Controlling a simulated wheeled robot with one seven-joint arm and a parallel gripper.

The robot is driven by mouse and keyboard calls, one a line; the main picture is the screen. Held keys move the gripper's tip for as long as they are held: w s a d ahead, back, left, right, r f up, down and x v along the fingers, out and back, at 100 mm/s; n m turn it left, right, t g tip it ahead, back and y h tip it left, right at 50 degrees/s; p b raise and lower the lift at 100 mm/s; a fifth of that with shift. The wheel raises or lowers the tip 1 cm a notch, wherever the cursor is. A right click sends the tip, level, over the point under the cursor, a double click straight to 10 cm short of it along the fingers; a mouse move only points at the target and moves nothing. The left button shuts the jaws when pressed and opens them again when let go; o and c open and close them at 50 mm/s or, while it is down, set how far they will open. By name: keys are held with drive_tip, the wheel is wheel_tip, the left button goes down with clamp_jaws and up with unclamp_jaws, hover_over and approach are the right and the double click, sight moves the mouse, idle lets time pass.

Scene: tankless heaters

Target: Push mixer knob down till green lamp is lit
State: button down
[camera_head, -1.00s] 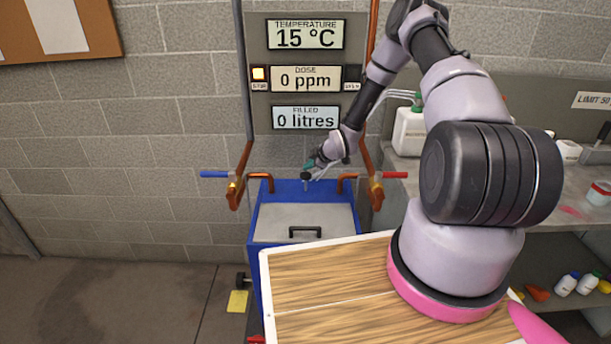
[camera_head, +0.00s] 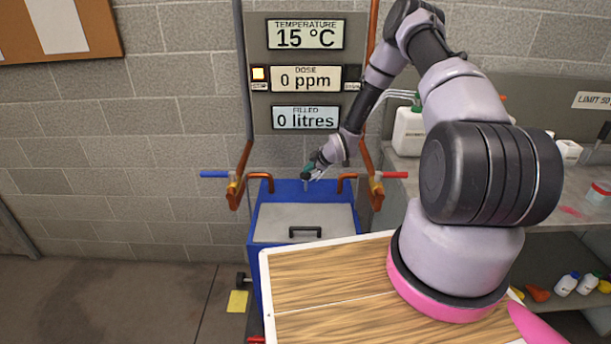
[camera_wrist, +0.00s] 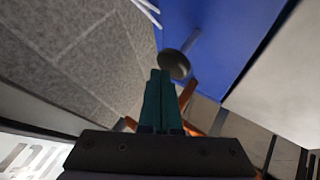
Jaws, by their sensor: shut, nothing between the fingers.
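The mixer knob (camera_wrist: 174,64) is a dark round cap on a thin grey stem, above the blue tank in the wrist view. My gripper (camera_wrist: 160,74) has teal fingers, pressed together with nothing between them. Their tips are right beside the knob's near edge; whether they touch it I cannot tell. In the head view my gripper (camera_head: 311,168) is low over the back of the blue tank (camera_head: 307,190), and it largely covers the knob. I see no green light.
The panel reads 15 °C, 0 ppm (camera_head: 305,79) and 0 litres. Copper pipes with a blue valve handle (camera_head: 214,174) and a red one (camera_head: 395,175) flank the tank. A pale lid with a black handle (camera_head: 305,231) covers its front. A cluttered shelf stands right.

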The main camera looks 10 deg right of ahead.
sight(308, 175)
drive_tip(key=shift+f, duration=2.45)
idle(1.8)
drive_tip(key=shift+r, duration=3)
drive_tip(key=shift+r, duration=2.55)
